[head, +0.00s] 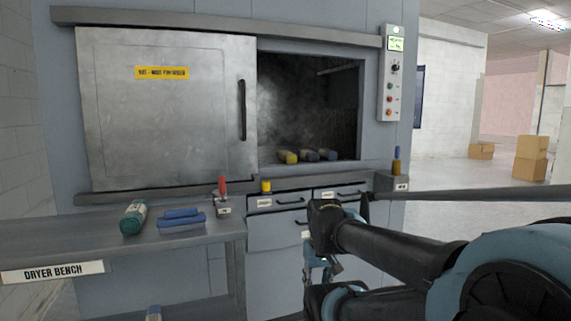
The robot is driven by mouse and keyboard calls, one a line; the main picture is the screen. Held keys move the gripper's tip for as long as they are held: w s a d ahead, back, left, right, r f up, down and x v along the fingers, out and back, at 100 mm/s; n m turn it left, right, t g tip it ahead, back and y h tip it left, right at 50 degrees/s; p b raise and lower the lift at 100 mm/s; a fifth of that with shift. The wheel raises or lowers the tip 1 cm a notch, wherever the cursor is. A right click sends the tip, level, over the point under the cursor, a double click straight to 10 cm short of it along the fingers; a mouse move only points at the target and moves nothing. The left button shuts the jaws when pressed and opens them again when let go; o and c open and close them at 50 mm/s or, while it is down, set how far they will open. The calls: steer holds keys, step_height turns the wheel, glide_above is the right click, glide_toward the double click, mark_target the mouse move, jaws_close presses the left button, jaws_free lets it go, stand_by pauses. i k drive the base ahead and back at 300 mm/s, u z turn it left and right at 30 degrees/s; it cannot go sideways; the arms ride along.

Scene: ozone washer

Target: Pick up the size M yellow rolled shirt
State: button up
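A yellow roll (287,156) lies at the front of the open washer chamber, left of two dark grey-blue rolls with yellowish ends. A smaller yellow piece (266,186) stands upright on the ledge below the opening. I cannot read a size on either yellow piece. My arm comes in from the lower right, in front of the drawers.
The metal sliding door (165,110) covers the chamber's left side. The dryer bench (75,240) holds a green roll (133,217) and blue rolls (182,218). A red piece (222,185) and a blue piece (397,160) stand on blocks. Cardboard boxes (530,157) stand far right.

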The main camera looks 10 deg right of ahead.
mark_target(288, 158)
steer(key=k, duration=0.85)
steer(key=z, duration=0.6)
steer(key=i, duration=2.25)
steer(key=u, duration=0.5)
